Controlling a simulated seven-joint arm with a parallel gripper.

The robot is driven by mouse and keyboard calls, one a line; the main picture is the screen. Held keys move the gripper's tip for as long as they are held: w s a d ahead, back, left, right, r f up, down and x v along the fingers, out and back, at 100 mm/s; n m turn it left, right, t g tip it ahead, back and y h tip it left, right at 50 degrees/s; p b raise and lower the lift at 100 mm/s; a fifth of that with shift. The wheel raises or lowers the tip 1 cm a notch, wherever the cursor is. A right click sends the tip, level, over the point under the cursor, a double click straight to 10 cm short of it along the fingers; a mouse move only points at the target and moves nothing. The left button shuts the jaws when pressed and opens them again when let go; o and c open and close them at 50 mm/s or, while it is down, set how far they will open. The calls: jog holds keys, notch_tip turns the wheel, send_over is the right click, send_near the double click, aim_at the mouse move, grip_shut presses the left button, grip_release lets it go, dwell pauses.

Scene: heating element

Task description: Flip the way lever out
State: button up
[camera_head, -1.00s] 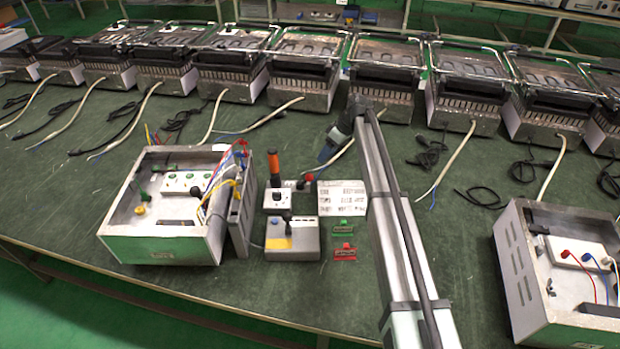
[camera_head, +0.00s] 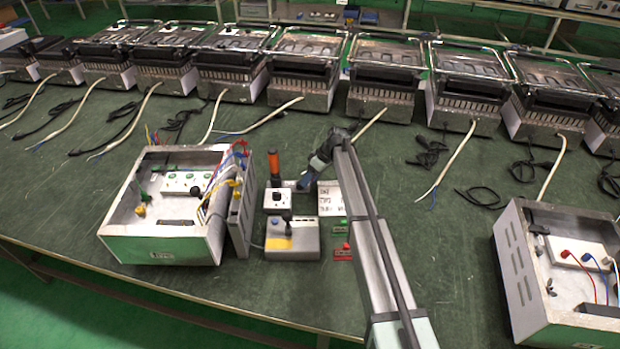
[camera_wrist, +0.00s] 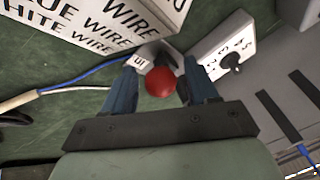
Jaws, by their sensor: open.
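The lever's round red knob (camera_wrist: 160,83) shows in the wrist view between my two blue fingers. Its small grey housing (camera_wrist: 150,58) lies behind it with a white label, partly hidden, that reads "UT". My gripper (camera_wrist: 160,74) is open, with one finger on each side of the knob; I cannot tell whether either finger touches it. In the head view, my gripper (camera_head: 305,184) is low at the small devices on the bench, and it hides the red knob.
A white box with wire labels (camera_head: 331,203) stands right beside my gripper. A white switch box (camera_head: 277,202), an orange handle (camera_head: 274,164) and a grey box with a yellow patch (camera_head: 293,241) are to the left and front. An open wired case (camera_head: 160,247) stands farther left.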

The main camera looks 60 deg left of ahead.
jog(key=shift+s+f, duration=0.1)
jog(key=shift+f, duration=0.05)
grip_shut()
dwell(0.5)
